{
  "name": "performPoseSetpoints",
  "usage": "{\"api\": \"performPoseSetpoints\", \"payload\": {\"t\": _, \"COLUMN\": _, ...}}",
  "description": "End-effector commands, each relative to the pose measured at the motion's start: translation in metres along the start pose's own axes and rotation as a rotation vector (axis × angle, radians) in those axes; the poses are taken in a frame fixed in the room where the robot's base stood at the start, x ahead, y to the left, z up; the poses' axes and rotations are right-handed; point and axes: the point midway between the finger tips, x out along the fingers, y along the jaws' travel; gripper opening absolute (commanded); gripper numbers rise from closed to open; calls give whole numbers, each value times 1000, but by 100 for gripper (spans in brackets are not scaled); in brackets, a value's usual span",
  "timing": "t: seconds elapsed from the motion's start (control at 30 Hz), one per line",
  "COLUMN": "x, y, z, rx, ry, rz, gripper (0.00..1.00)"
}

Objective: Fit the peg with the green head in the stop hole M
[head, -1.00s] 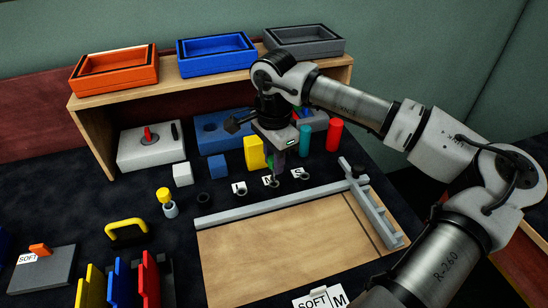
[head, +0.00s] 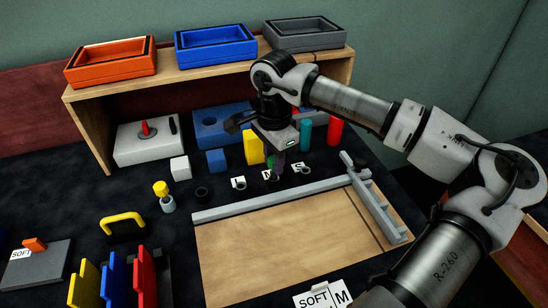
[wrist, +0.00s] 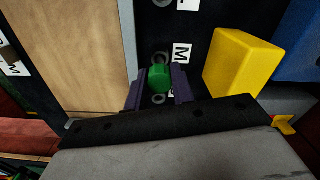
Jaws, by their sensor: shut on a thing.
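The peg's green head (wrist: 159,77) is held between the purple fingers of my gripper (wrist: 159,84) in the wrist view. My gripper (head: 278,167) points down at the row of stop holes in the head view. The stop hole M is a grey ring (wrist: 162,58) beside the white M label (wrist: 181,54). The green head overlaps the near side of this ring in the wrist view. The peg's shaft is hidden under its head, so I cannot tell whether its tip is in the hole.
Other ringed holes lie on either side, one by the L label (head: 238,183) and one by the S label (head: 300,168). A yellow block (wrist: 243,62) stands close to my gripper. A grey rail (head: 270,199) borders the wooden board (head: 285,245). Teal (head: 306,134) and red (head: 335,131) cylinders stand to the right.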

Motion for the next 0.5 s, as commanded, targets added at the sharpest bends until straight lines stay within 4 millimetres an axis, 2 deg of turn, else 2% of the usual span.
{"api": "performPoseSetpoints", "payload": {"t": 0.47, "x": 13, "y": 0, "z": 0, "rx": 0, "ry": 0, "rz": 0, "gripper": 2}}
{"api": "performPoseSetpoints", "payload": {"t": 0.5, "x": 12, "y": 0, "z": 0, "rx": 0, "ry": 0, "rz": 0, "gripper": 27}}
